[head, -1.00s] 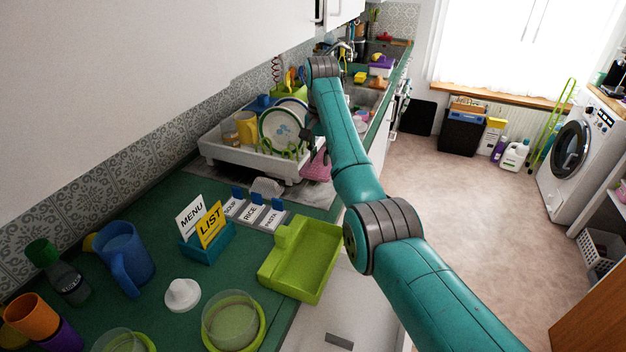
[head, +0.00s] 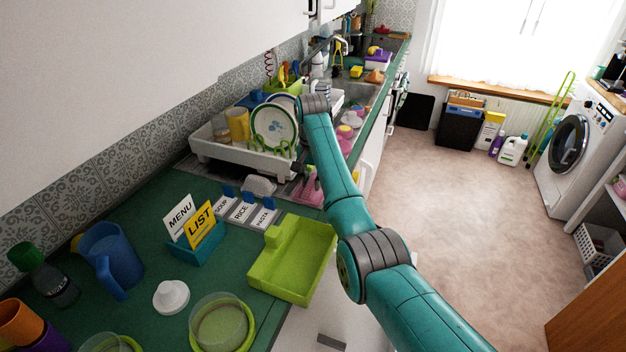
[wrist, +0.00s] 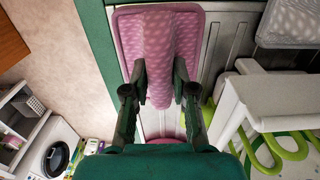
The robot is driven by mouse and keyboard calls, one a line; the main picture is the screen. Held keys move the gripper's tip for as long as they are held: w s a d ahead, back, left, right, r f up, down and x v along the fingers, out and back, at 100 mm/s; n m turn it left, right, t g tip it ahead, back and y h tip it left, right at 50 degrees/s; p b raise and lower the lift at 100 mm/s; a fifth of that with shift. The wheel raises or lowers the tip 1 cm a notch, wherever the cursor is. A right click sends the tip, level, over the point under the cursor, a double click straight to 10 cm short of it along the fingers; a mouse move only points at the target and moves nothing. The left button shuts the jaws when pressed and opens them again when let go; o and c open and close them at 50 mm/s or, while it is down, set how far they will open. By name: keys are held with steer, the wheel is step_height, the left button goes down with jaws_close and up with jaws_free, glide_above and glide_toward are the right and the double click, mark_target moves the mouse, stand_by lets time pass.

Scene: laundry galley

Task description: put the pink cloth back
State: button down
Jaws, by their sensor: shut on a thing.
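The pink cloth (wrist: 158,35) has a dotted texture, a flat spread part and a raised ridge. My gripper (wrist: 159,76) is shut on the ridge, one dark finger on each side. In the head view the cloth (head: 309,188) shows low beside the counter's front edge, right of the grey cloth (head: 259,186). My arm hides most of the gripper there. In the wrist view the flat part is over a pale grey ribbed surface (wrist: 228,50) and the green counter edge; I cannot tell whether it touches.
A white dish rack (head: 228,158) with plates and cups stands just behind. Pink and other dishes (head: 346,130) lie beyond, by the sink. The floor (head: 460,220) at right is clear.

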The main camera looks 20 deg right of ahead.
steer(key=c, duration=0.9)
jaws_free()
steer(key=shift+c, duration=0.2)
